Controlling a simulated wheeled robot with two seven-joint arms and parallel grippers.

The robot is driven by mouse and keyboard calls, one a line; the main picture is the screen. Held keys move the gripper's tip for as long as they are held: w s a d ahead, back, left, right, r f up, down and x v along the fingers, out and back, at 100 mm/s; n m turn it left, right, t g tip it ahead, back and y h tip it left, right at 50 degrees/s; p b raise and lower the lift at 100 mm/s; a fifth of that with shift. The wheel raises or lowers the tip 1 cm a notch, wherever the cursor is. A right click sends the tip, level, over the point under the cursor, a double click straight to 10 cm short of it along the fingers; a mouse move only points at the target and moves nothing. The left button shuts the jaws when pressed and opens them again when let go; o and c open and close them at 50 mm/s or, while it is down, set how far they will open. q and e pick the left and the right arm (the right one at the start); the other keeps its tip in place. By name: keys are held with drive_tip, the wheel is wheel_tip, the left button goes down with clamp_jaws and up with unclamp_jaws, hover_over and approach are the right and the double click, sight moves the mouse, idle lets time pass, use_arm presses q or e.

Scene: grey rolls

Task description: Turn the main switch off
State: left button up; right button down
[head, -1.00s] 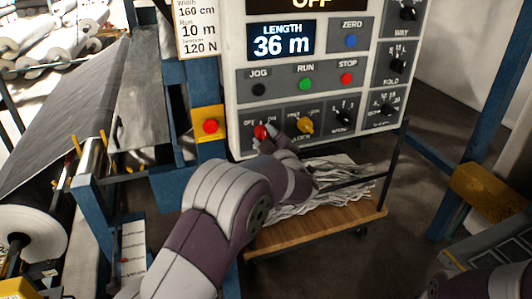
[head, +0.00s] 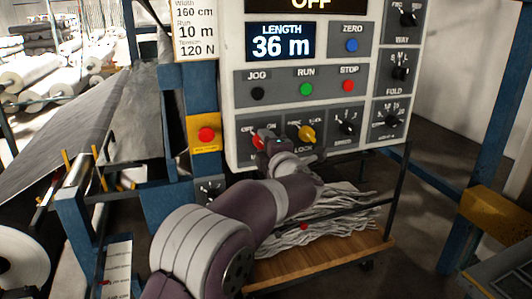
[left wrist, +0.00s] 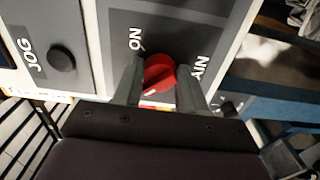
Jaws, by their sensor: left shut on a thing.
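The main switch is a red rotary knob (head: 257,140) at the lower left of the white control panel (head: 233,120), with OFF and ON marked above it. My left gripper (head: 267,144) is at the knob from the right and partly covers it. In the left wrist view the red knob (left wrist: 160,74) sits between my two fingers, which are shut on it. A pale mark shows on its lower left side there, and the ON label is above left of it. The gripper hides part of the knob, so its exact setting is hard to read. My right gripper is out of view.
A yellow lock knob (head: 306,133) is close right of the main switch. The JOG button (head: 257,94) is above, and a red button on a yellow box (head: 206,134) is to the left. A wooden cart (head: 340,268) with pale strips stands below. The big display reads OFF.

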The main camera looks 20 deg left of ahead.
use_arm(q)
drive_tip(key=shift+f, duration=0.15)
idle(0.4)
drive_tip(key=o, duration=0.8)
drive_tip(key=shift+o, duration=1.2)
drive_tip(key=shift+s, duration=0.1)
drive_tip(key=b+v, duration=0.2)
drive_tip(key=v, duration=1)
drive_tip(key=shift+s+d, duration=0.15)
drive_tip(key=shift+s, duration=0.15)
